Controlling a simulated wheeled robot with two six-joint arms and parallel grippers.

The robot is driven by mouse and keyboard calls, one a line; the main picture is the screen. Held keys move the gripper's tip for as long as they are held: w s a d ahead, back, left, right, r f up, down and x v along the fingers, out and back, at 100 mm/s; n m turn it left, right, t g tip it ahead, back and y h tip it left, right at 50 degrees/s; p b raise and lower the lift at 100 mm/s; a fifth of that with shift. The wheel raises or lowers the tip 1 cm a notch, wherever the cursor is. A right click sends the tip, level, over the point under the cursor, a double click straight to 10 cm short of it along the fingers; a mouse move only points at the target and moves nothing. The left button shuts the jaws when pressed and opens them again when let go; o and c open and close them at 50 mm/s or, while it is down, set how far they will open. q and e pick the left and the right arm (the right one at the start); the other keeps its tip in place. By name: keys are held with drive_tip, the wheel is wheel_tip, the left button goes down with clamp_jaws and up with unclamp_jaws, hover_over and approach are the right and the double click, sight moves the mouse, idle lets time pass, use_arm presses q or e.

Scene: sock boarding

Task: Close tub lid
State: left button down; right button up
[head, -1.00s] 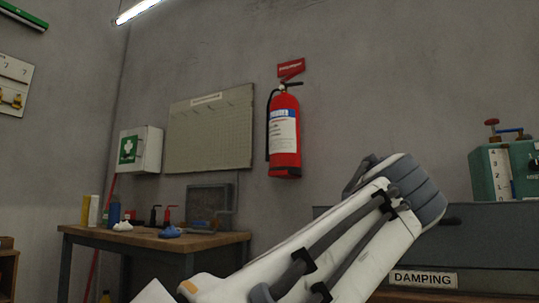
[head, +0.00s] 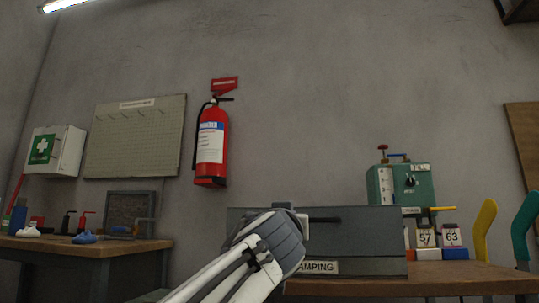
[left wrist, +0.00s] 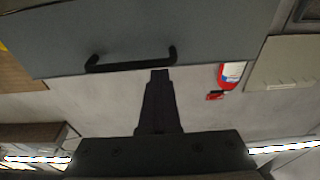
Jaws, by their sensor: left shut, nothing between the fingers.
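The tub lid (head: 370,240) is a flat grey panel facing me in the head view, apparently raised, with a dark bar handle (head: 322,220) near its upper edge. A label reading DAMPING (head: 318,267) sits below it; the tub's inside is hidden. In the left wrist view the lid (left wrist: 150,30) fills the top, its handle (left wrist: 130,62) along the edge. My left gripper (left wrist: 160,76) is shut and empty, its tip close to the handle's end; I cannot tell if they touch. In the head view my left wrist covers the lid's lower left. My right gripper is not in view.
A green machine (head: 408,187) stands behind the tub at right. Blocks numbered 57 (head: 426,238) and 63 (head: 452,236), and yellow (head: 485,230) and teal (head: 525,230) upright shapes, stand to the right. A fire extinguisher (head: 210,145) hangs on the wall.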

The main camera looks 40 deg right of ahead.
use_arm(q)
drive_tip(key=shift+w+d+f, duration=0.15)
drive_tip(key=shift+d+f, duration=0.05)
drive_tip(key=shift+f, duration=0.25)
drive_tip(key=shift+w+d+f, duration=0.1)
drive_tip(key=shift+d+f, duration=0.05)
drive_tip(key=shift+f, duration=0.3)
wheel_tip(320, 180, up, 6)
drive_tip(key=a+p, duration=0.1)
drive_tip(key=p, duration=0.3)
drive_tip(key=s+a+f+b, duration=0.5)
drive_tip(key=s+a+b, duration=0.1)
drive_tip(key=b, duration=0.3)
drive_tip(key=shift+s+a+f, duration=0.15)
drive_tip(key=shift+s+a, duration=0.2)
drive_tip(key=shift+s, duration=0.05)
